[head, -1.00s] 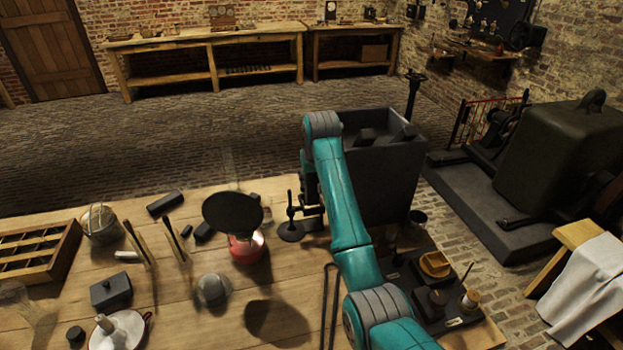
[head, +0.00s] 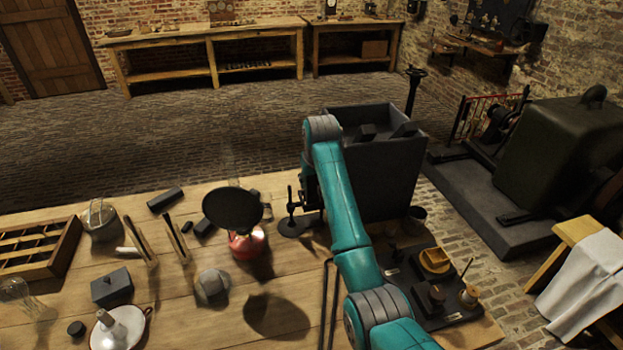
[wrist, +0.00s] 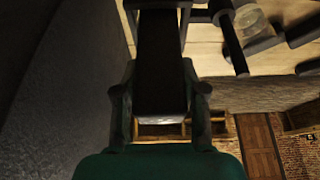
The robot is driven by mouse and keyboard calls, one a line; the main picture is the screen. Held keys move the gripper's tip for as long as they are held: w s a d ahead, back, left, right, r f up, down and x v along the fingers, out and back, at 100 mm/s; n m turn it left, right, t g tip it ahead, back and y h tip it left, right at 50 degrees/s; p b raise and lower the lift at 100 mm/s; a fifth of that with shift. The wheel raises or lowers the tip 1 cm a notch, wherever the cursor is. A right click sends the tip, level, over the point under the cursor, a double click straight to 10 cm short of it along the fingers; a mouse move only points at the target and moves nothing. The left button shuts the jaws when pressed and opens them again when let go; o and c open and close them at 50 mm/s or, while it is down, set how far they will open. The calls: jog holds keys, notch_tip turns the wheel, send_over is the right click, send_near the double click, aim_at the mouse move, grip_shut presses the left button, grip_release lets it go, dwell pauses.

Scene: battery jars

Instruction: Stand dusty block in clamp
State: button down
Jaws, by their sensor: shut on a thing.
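My gripper (wrist: 160,103) is shut on a long dark block (wrist: 160,62), the dusty block, in the wrist view. A finger shows on either side of the block, and its far end reaches the top of the picture. Dark bars of a frame (wrist: 186,14) show beside that far end; I cannot tell whether they touch it. A black stand with an upright post and round base, which may be the clamp, (head: 291,213) stands at the bench's back edge in the head view. Its post also shows in the wrist view (wrist: 232,45). My arm hides the gripper and block in the head view.
A large grey tank (head: 385,180) stands close behind my arm. A red lamp with a black disc shade (head: 232,208) is left of the stand. Dark blocks (head: 165,199) lie farther left. A black tray (head: 440,310) with small pots is at right.

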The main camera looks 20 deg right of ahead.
jog(key=shift+f, duration=2)
jog(key=c, duration=0.6)
grip_release()
jog(key=v, duration=1.2)
